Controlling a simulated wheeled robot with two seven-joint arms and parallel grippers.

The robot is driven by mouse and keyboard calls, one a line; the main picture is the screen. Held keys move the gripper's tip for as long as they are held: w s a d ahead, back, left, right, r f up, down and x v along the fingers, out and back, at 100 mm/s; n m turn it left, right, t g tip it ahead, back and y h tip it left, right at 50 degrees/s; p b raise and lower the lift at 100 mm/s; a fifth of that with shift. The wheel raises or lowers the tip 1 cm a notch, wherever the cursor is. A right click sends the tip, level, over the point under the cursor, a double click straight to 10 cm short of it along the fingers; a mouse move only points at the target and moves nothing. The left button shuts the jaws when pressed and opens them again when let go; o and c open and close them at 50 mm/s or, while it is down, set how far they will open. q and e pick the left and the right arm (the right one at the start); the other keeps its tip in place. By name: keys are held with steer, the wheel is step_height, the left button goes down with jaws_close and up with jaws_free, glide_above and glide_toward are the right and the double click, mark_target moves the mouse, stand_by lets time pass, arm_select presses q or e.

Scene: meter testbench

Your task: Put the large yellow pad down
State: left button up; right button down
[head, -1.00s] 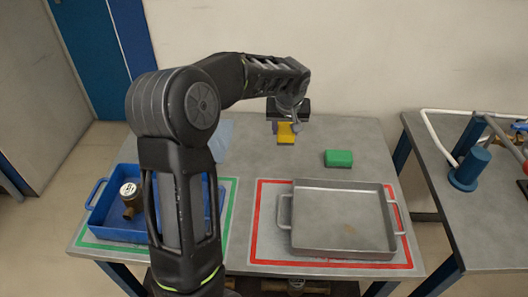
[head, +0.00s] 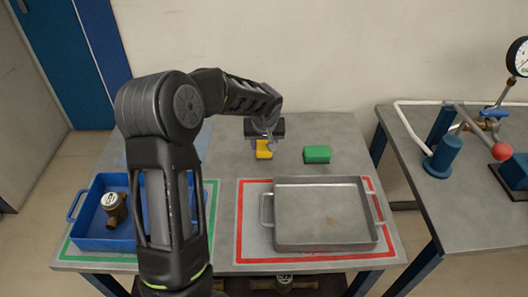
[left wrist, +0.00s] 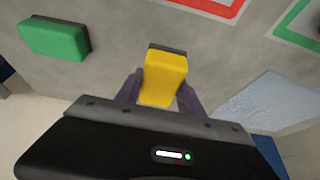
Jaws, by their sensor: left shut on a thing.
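The large yellow pad (head: 264,150) is in my left gripper (head: 264,146), over the back part of the grey table, left of the green block. In the left wrist view, the yellow pad (left wrist: 164,79) sits between the two fingers of my left gripper (left wrist: 160,95), which is shut on it. A dark layer shows along the pad's far edge. The wrist partly hides the pad in the head view, and I cannot tell whether its underside touches the table. My right gripper is not in view.
A green block (head: 317,154) lies to the right of the pad. In front, a grey metal tray (head: 325,242) stands in a red outline. A blue tray (head: 88,241) holding a brass meter (head: 115,208) stands at left. Bare tabletop surrounds the pad.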

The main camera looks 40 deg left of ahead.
arm_select(q)
step_height(320, 180, down, 4)
steer(key=shift+r+p, duration=0.25)
steer(key=shift+p, duration=0.05)
steer(key=shift+f, duration=0.15)
steer(key=shift+f+b, duration=0.2)
steer(key=shift+b, duration=0.1)
steer(key=o, duration=1.2)
steer(key=shift+r, duration=0.1)
